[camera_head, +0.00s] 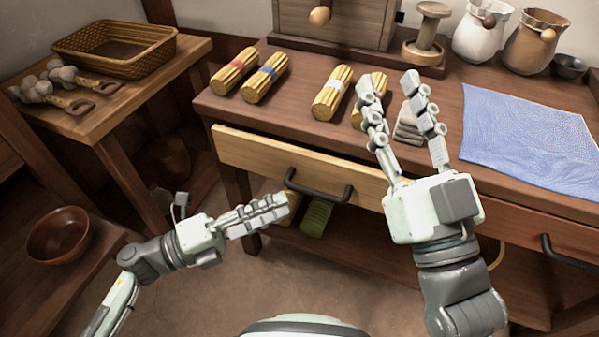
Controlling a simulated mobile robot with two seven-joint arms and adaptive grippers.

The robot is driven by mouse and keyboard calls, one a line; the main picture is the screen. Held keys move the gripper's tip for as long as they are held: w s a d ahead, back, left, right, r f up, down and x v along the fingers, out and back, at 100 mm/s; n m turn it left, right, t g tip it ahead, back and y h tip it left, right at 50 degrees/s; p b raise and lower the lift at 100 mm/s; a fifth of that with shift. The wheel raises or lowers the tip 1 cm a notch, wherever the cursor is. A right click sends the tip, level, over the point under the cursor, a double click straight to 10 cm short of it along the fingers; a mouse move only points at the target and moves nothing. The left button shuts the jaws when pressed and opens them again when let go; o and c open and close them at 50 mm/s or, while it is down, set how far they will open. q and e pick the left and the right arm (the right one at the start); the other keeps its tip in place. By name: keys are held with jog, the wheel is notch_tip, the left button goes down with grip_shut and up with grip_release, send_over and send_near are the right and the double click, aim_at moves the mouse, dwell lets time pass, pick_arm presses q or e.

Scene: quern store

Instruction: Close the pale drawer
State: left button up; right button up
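The pale drawer (243,152) is in the front of the brown table, in the middle of the head view. Its front stands out a little from the table, with a dark gap along its top edge. Its dark handle (318,192) faces me. My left gripper (287,207) is in front of and below the drawer front, with its fingertips near the handle's left end. I see its fingers nearly edge-on, so their spacing is unclear; no contact is evident. My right gripper (387,85) is open and empty, fingers pointing up, and hides the drawer's right end.
On the tabletop (300,123) lie several golden bundles (332,93) and a blue cloth (528,140). A side table (140,85) with a basket (115,48) stands at left. A green roll (316,217) is under the drawer. A bowl (58,235) sits at lower left.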

aim_at(314, 191)
pick_arm(q)
jog(key=x, duration=0.8)
jog(key=shift+s+r, duration=0.1)
jog(key=shift+s, duration=0.05)
jog(key=shift+c, duration=0.6)
grip_shut()
